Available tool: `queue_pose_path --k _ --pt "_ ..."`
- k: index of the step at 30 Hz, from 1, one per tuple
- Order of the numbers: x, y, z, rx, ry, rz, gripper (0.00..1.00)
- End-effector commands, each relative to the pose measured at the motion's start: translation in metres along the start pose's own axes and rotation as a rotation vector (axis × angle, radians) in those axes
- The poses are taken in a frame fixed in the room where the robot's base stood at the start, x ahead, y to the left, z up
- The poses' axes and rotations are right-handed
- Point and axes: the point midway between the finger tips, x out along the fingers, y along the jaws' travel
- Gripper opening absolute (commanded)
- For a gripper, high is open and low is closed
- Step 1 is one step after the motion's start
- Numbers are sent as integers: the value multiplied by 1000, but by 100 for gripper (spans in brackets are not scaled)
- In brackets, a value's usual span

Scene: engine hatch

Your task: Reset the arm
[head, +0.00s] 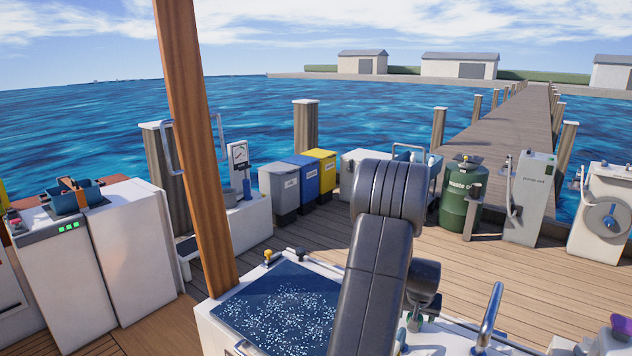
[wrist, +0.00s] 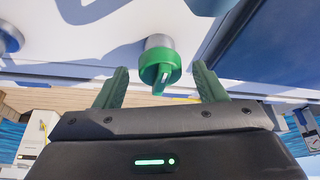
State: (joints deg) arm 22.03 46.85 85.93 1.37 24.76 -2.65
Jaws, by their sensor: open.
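My arm (head: 376,265) stands in the middle of the head view, with dark grey links bent at a rounded joint. In the head view the gripper's fingers cannot be made out. In the wrist view my gripper (wrist: 157,88) is open, with its two green fingers apart. A round green knob (wrist: 160,66) on a grey stem shows between and just beyond the fingertips, fixed to a white surface. I cannot tell from this view whether the fingers touch it; nothing is clamped between them.
A speckled dark blue panel (head: 277,312) lies left of my arm, beside a brown wooden post (head: 196,150). Bins (head: 302,178) and a green drum (head: 461,197) stand on the planked dock behind.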

Motion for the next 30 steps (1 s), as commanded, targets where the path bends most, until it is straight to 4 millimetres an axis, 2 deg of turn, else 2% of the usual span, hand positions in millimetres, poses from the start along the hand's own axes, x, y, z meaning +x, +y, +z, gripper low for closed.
queue_pose_path --k 30 --pt "0 2 -1 -389 0 -162 64"
